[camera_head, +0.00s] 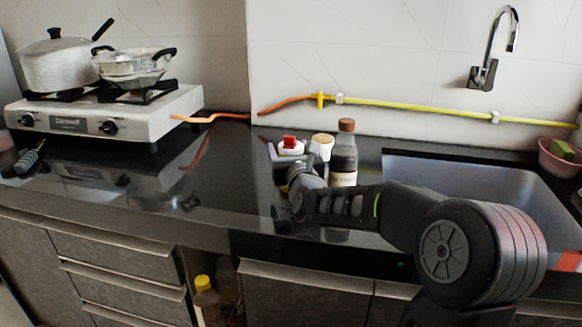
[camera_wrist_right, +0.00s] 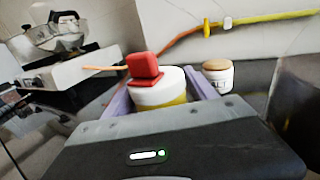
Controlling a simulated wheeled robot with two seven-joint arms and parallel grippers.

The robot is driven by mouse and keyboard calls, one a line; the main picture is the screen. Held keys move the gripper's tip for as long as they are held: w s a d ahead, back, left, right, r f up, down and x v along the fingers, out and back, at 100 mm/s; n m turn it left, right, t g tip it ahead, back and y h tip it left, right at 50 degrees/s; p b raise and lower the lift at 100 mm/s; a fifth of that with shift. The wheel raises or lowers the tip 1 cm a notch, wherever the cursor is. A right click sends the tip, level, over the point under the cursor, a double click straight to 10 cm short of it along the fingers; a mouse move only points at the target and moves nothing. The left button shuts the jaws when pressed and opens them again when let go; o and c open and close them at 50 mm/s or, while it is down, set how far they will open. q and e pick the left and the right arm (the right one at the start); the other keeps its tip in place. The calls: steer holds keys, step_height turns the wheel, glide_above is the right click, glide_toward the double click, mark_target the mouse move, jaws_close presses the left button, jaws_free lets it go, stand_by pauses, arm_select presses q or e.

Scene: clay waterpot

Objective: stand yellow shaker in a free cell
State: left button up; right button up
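The yellow shaker (camera_wrist_right: 158,96) has a white lid, a red cap and a yellow body; its lower part is hidden behind my right gripper's housing in the right wrist view. Its red top also shows in the head view (camera_head: 290,147). My right gripper (camera_wrist_right: 160,90) has its two lilac fingers on either side of the shaker. Some room shows beside the right finger, but I cannot tell whether the fingers touch the body. In the head view my right gripper (camera_head: 290,158) is at the shaker, partly hidden by my arm. No cells can be made out. My left gripper is not in view.
A white salt jar with a tan lid (camera_wrist_right: 218,76) and a dark brown-capped bottle (camera_head: 344,155) stand close by. The sink (camera_head: 465,172) is at the right, a stove with pots (camera_head: 110,115) at the left. The black counter (camera_head: 235,150) between stove and bottles is mostly clear.

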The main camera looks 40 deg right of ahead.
steer(key=c, duration=1.2)
step_height(320, 180, up, 10)
steer(key=shift+r+p, duration=0.1)
steer(key=shift+p, duration=0.9)
